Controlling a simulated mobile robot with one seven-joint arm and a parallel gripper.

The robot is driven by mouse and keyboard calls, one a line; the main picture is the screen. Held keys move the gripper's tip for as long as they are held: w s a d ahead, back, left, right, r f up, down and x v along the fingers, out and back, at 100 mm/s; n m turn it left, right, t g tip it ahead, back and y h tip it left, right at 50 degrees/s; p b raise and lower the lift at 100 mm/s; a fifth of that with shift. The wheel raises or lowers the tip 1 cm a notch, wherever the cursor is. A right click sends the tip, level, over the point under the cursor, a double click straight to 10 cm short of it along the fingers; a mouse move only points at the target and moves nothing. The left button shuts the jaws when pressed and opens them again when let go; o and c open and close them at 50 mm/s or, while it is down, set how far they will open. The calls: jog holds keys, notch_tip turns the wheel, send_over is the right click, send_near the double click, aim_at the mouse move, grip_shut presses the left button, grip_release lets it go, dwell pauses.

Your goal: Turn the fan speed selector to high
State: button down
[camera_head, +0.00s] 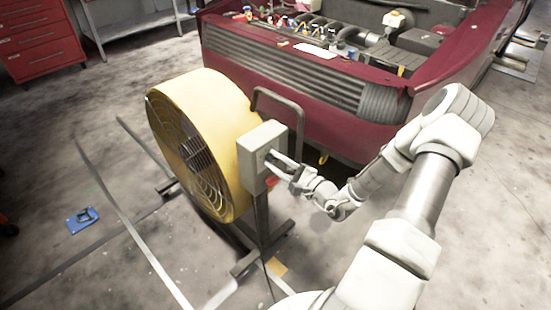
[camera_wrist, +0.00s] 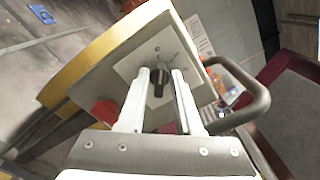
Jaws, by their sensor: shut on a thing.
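The yellow drum fan (camera_head: 209,140) stands on a dark stand in the middle of the head view, with a grey control box (camera_head: 254,152) on its right side. In the wrist view the box face (camera_wrist: 198,88) carries a pale plate with markings and the black selector knob (camera_wrist: 160,78). The knob's pointer direction is hard to read. My gripper (camera_head: 276,162) reaches the box from the right. In the wrist view its two fingers (camera_wrist: 157,95) stand on either side of the knob, shut on it. The fingers partly cover the plate.
A bent metal handle (camera_wrist: 250,95) curves close to the right finger. In the head view a dark red car (camera_head: 330,105) with an open engine bay stands behind the fan. A blue object (camera_head: 82,220) lies on the floor at left. A red tool cabinet (camera_head: 40,40) stands at the back left.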

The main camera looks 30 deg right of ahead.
jog(key=m+p, duration=0.1)
jog(key=m, duration=0.1)
jog(key=m+p, duration=0.3)
jog(key=m, duration=0.1)
jog(key=shift+d+r+p, duration=0.1)
jog(key=shift+r+p, duration=0.15)
jog(key=shift+p, duration=0.15)
jog(key=m+p, duration=0.2)
jog(key=m, duration=0.2)
jog(key=m+p, duration=0.2)
jog(key=m, duration=0.1)
jog(key=shift+d+f+m, duration=0.1)
jog(key=shift+d+m, duration=0.05)
jog(key=shift+m, duration=0.25)
jog(key=m+p, duration=0.1)
jog(key=m, duration=0.3)
jog(key=shift+w, duration=0.1)
jog(key=shift+d+f+m+p, duration=0.15)
jog(key=shift+m+p, duration=0.5)
jog(key=shift+m, duration=1.45)
jog(key=c, duration=0.9)
grip_release()
